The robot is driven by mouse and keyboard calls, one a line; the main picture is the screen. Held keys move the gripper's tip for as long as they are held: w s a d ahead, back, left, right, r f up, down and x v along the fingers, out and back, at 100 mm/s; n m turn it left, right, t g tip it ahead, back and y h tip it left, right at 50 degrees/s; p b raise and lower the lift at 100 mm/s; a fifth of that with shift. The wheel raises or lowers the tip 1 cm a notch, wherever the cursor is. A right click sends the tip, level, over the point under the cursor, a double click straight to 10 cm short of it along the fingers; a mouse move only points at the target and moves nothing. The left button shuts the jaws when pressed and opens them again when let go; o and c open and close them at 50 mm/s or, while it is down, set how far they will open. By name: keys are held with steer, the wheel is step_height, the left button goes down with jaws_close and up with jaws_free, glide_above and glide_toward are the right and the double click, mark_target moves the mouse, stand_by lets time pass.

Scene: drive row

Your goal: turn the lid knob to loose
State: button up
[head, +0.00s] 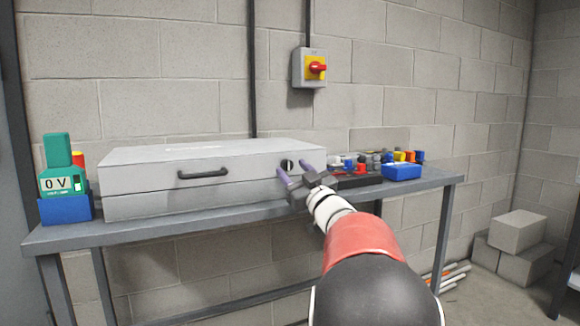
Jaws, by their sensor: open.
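The lid knob (287,165) is a small dark round knob with a pale bar, at the right end of the front of a grey case (150,178). The case lid looks shut, with a dark handle (203,174) left of the knob. My gripper (295,174) is open, its two purple fingers reaching toward the case front near the knob. One finger lies just below and left of the knob in the picture, the other to its right. I cannot tell whether either touches it. The knob's marks are too small to read.
A green meter (63,180) reading 0 V stands in a blue holder (66,208) at the bench's left end. A dark tray (358,181) of coloured parts and a blue box (401,172) sit to the right. A red-and-yellow switch (316,68) is on the wall.

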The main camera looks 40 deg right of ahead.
steer(key=shift+x, duration=0.9)
steer(key=c, duration=1)
